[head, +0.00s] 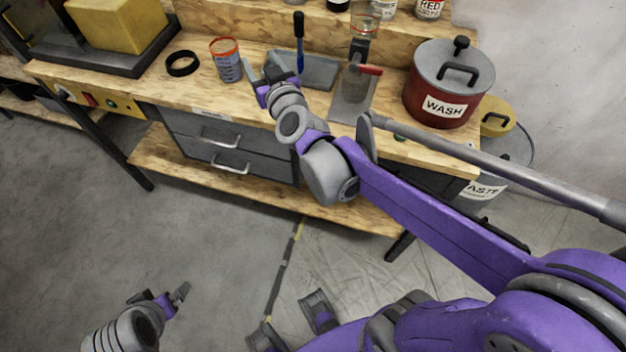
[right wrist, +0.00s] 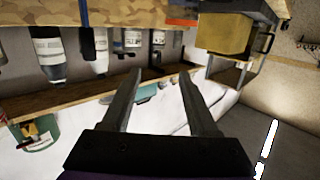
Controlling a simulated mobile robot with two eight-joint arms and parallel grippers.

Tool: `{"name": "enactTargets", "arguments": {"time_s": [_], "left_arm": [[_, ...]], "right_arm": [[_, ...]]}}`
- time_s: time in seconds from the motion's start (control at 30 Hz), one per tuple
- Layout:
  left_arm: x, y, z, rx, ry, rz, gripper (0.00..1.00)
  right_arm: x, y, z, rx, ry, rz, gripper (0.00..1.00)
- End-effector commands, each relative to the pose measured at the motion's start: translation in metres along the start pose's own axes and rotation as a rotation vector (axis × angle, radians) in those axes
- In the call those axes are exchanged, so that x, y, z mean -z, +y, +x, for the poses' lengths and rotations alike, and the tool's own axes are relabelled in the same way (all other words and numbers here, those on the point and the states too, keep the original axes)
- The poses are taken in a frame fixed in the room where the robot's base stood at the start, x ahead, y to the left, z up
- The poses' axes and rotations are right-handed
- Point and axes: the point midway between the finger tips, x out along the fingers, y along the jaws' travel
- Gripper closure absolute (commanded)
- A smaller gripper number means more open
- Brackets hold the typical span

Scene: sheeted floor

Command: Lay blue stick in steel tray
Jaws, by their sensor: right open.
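A dark blue upright shape at the left of the right wrist view, probably the stick (right wrist: 87,42), lies outside the jaws. My right gripper (head: 266,72) is open and empty, just left of the tray and stick; its two fingers also show in the right wrist view (right wrist: 164,78). My left gripper (head: 180,293) is low over the floor, far from the bench; its jaw gap is unclear.
An orange-rimmed can (head: 228,66) and a black ring (head: 182,63) stand left of my right gripper. A red-handled device (head: 355,85) and a red WASH pot (head: 440,95) stand right of the tray. A yellow block (head: 118,22) is at the far left.

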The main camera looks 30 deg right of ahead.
Motion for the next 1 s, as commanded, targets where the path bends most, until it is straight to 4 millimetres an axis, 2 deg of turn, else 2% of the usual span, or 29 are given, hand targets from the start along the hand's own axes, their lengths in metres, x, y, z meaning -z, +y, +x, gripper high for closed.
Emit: {"name": "enactTargets", "arguments": {"time_s": [0.03, 0.1, 0.17, 0.2, 0.3, 0.43, 0.5, 0.6, 0.83, 0.93, 1.0], "left_arm": [[0.000, 0.000, 0.000, 0.000, 0.000, 0.000, 0.00], [0.000, 0.000, 0.000, 0.000, 0.000, 0.000, 0.00], [0.000, 0.000, 0.000, 0.000, 0.000, 0.000, 0.00], [0.000, 0.000, 0.000, 0.000, 0.000, 0.000, 0.00], [0.000, 0.000, 0.000, 0.000, 0.000, 0.000, 0.00], [0.000, 0.000, 0.000, 0.000, 0.000, 0.000, 0.00], [0.000, 0.000, 0.000, 0.000, 0.000, 0.000, 0.00], [0.000, 0.000, 0.000, 0.000, 0.000, 0.000, 0.00], [0.000, 0.000, 0.000, 0.000, 0.000, 0.000, 0.00], [0.005, 0.000, -0.006, 0.000, 0.003, 0.000, 0.00], [0.013, 0.000, -0.017, 0.000, 0.008, 0.000, 0.00]], "right_arm": [[-0.020, -0.024, -0.027, 0.110, -0.088, -0.009, 0.40], [-0.059, -0.047, -0.066, 0.230, -0.254, -0.021, 0.40], [-0.097, -0.056, -0.103, 0.284, -0.415, -0.036, 0.40], [-0.121, -0.055, -0.128, 0.295, -0.522, -0.046, 0.40], [-0.172, -0.040, -0.184, 0.259, -0.758, -0.071, 0.40], [-0.209, -0.015, -0.232, 0.167, -0.947, -0.093, 0.40], [-0.219, -0.006, -0.245, 0.130, -0.998, -0.100, 0.40], [-0.224, -0.001, -0.253, 0.107, -1.027, -0.103, 0.40], [-0.223, -0.001, -0.252, 0.107, -1.028, -0.103, 0.40], [-0.215, -0.001, -0.252, 0.107, -1.024, -0.103, 0.40], [-0.202, -0.002, -0.250, 0.108, -1.019, -0.102, 0.40]]}}
